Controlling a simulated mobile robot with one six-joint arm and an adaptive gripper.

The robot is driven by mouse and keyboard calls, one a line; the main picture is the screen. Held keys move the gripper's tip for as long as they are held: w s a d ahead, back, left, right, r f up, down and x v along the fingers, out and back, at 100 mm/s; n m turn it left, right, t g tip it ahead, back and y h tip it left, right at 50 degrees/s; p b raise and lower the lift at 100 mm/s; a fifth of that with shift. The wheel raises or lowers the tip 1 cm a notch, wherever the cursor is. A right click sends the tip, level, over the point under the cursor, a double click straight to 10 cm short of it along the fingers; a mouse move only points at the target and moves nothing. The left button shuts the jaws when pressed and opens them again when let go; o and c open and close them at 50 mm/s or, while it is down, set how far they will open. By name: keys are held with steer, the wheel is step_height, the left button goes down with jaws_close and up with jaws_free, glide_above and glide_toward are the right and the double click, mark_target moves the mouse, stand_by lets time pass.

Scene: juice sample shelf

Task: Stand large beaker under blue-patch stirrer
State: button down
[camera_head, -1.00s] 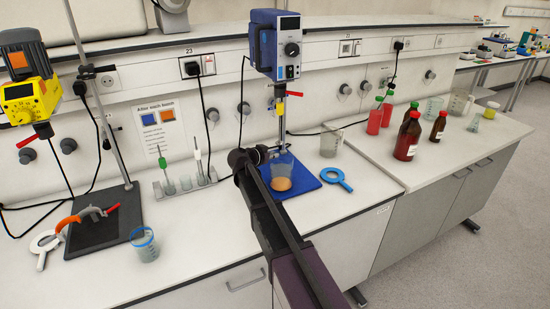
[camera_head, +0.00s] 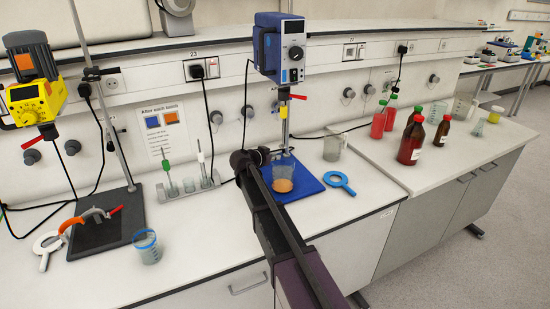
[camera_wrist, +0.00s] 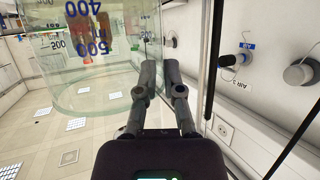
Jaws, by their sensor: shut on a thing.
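The large beaker (camera_head: 284,171) is clear, with orange-brown at its bottom. It is in front of the blue stirrer's rod and above or on its blue base plate (camera_head: 308,186); I cannot tell if it touches. My gripper (camera_wrist: 160,75) is shut on the beaker's wall from the left in the head view. In the wrist view the beaker (camera_wrist: 95,60) shows blue 400 and 500 marks. The rod's lower end is hard to make out.
A yellow stirrer (camera_head: 33,95) with an orange patch stands at left over a dark plate. Red bottles (camera_head: 411,140) stand at right.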

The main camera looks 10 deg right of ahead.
steer(key=shift+f, duration=0.15)
stand_by(0.4)
steer(key=c, duration=0.7)
jaws_free()
